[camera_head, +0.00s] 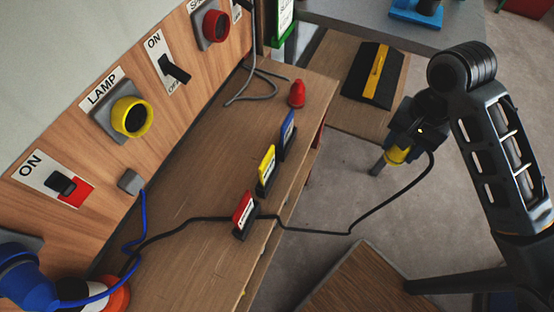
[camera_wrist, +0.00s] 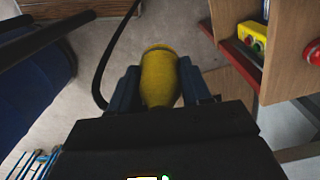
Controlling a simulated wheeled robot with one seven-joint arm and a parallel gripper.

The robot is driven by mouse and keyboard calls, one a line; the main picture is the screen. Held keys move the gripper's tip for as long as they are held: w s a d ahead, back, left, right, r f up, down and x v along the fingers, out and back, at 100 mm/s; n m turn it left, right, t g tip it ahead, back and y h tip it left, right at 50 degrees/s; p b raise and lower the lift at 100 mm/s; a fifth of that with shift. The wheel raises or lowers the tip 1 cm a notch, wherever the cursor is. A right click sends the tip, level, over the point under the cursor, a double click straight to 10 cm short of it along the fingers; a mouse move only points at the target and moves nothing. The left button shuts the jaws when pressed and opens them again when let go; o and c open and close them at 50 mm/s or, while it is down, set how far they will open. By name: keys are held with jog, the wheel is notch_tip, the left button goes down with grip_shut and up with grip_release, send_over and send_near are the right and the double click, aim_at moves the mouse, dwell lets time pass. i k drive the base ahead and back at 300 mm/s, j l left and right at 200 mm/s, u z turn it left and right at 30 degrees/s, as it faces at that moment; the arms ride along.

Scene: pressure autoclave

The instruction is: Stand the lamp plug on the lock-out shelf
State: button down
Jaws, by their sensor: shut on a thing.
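The yellow lamp plug (camera_head: 397,154) is in my gripper (camera_head: 402,142), out over the floor to the right of the wooden bench. In the wrist view the plug (camera_wrist: 160,75) sits between the two dark fingers (camera_wrist: 161,88). A black cable runs from it in a loop back to the bench. The yellow LAMP socket (camera_head: 132,117) on the wall panel is empty. Which surface is the lock-out shelf is not labelled; a low wooden shelf (camera_head: 333,62) bearing a black block with a yellow stripe (camera_head: 376,73) lies beyond the bench.
Red (camera_head: 243,213), yellow (camera_head: 266,165) and blue (camera_head: 288,130) cards stand along the bench (camera_head: 190,190) edge, with a red cone-shaped piece (camera_head: 297,93) behind. The black cable lies across the bench past the red card. A wooden top (camera_head: 365,285) is at the front.

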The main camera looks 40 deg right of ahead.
aim_at(197, 286)
jog(key=i+l+u, duration=0.2)
jog(key=u, duration=0.15)
jog(key=l+u, duration=0.1)
jog(key=u, duration=0.3)
jog(key=l+u, duration=0.15)
jog(key=u, duration=0.2)
jog(key=l+u, duration=0.15)
jog(key=u, duration=0.25)
jog(key=l+u, duration=0.15)
jog(key=u, duration=0.2)
